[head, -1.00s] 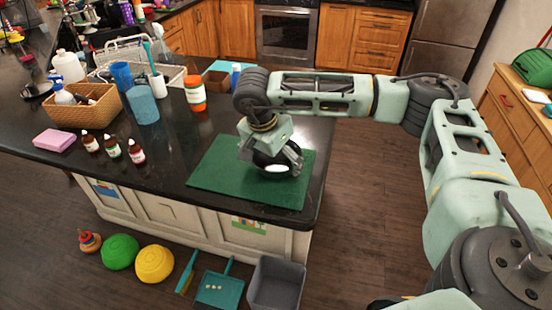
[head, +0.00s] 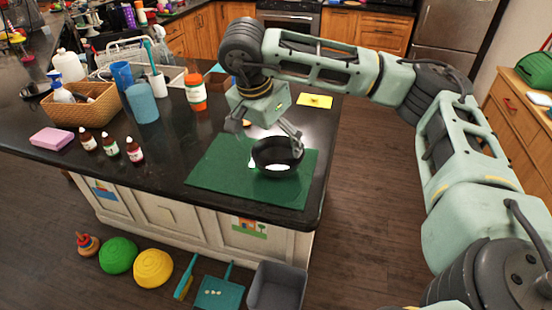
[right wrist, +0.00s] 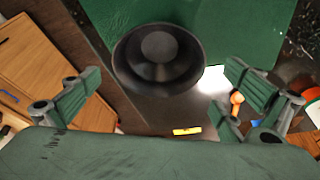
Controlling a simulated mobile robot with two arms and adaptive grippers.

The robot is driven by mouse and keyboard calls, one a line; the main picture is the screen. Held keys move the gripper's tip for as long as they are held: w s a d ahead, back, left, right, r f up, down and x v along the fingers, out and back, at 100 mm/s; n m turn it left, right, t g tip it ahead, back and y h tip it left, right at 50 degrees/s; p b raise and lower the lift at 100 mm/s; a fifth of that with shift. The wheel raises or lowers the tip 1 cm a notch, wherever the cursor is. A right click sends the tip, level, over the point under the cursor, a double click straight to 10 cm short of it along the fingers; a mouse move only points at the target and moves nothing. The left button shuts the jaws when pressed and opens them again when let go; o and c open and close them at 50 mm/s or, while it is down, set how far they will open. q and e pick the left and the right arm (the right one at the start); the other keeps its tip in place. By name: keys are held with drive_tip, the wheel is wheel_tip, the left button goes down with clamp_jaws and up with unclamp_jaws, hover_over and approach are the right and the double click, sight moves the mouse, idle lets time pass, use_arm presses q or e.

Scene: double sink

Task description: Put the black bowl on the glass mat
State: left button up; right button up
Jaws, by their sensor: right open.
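In the right wrist view the bowl (right wrist: 158,58) is seen from above, empty, and overlaps the edge of the mat (right wrist: 235,30). My right gripper (head: 266,136) is open, with its fingers spread, just above and behind the bowl. In the right wrist view, both fingers are clear of the bowl. My left gripper is not in view.
A woven basket (head: 82,106), blue cups (head: 142,104), an orange-labelled jar (head: 195,92) and small bottles (head: 111,146) stand left on the counter. A pink sponge (head: 52,138) lies further left. A yellow card (head: 314,101) lies behind the mat. The mat's left part is bare.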

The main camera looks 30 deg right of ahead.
drive_tip(key=shift+b+v, duration=0.4)
drive_tip(key=shift+v, duration=1.8)
